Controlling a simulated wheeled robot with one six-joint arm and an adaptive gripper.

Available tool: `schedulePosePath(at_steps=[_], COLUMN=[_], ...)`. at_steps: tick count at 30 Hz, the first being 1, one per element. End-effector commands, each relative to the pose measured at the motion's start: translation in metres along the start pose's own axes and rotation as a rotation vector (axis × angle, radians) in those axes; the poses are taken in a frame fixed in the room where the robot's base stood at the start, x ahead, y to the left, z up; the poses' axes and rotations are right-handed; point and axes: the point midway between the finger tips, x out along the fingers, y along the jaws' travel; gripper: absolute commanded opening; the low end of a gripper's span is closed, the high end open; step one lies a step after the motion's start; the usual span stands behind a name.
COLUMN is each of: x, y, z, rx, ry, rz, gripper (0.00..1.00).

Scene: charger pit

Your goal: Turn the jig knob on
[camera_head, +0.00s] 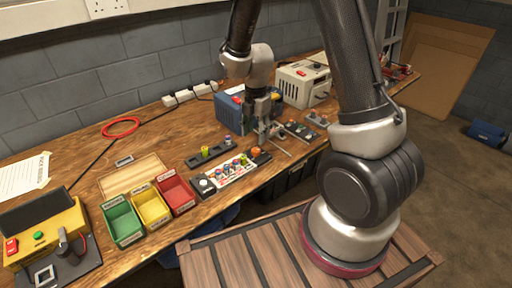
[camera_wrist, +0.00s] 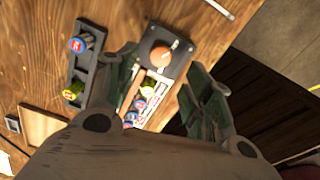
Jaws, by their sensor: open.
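The jig (camera_head: 232,173) is a long strip with dark ends and a pale middle holding several coloured pieces, on the wooden bench. Its orange round knob (camera_head: 257,151) sits on the far dark end; it also shows in the wrist view (camera_wrist: 160,56), with a white mark beside it on the dark plate (camera_wrist: 177,66). My gripper (camera_head: 264,137) is above the bench near this end. In the wrist view my gripper (camera_wrist: 164,64) is open, one finger on each side of the knob in the picture. Whether the fingers touch it I cannot tell. My gripper hides the jig's lower part there.
A dark rack (camera_head: 210,156) with cylindrical cells lies behind the jig. Green, yellow and red bins (camera_head: 124,226) stand left of it. A blue box (camera_head: 230,110) and a beige device (camera_head: 303,84) stand behind my gripper. The bench edge runs close in front of the jig.

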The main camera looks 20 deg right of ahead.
Motion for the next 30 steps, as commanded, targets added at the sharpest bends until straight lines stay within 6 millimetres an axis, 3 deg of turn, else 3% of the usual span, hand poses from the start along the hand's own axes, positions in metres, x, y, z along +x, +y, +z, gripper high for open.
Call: schedulePosePath(at_steps=[6, 12, 22, 23, 30], x=[0.038, 0.063, 0.069, 0.069, 0.069], y=[-0.002, -0.001, -0.001, -0.001, -0.001], z=[-0.001, 0.0, 0.0, 0.0, 0.0], rx=[0.002, 0.004, 0.004, 0.005, 0.005], ry=[0.002, 0.001, 0.0, 0.0, 0.0], rz=[-0.006, -0.004, -0.001, -0.001, -0.002], gripper=[0.51, 0.51, 0.51, 0.49, 0.06])
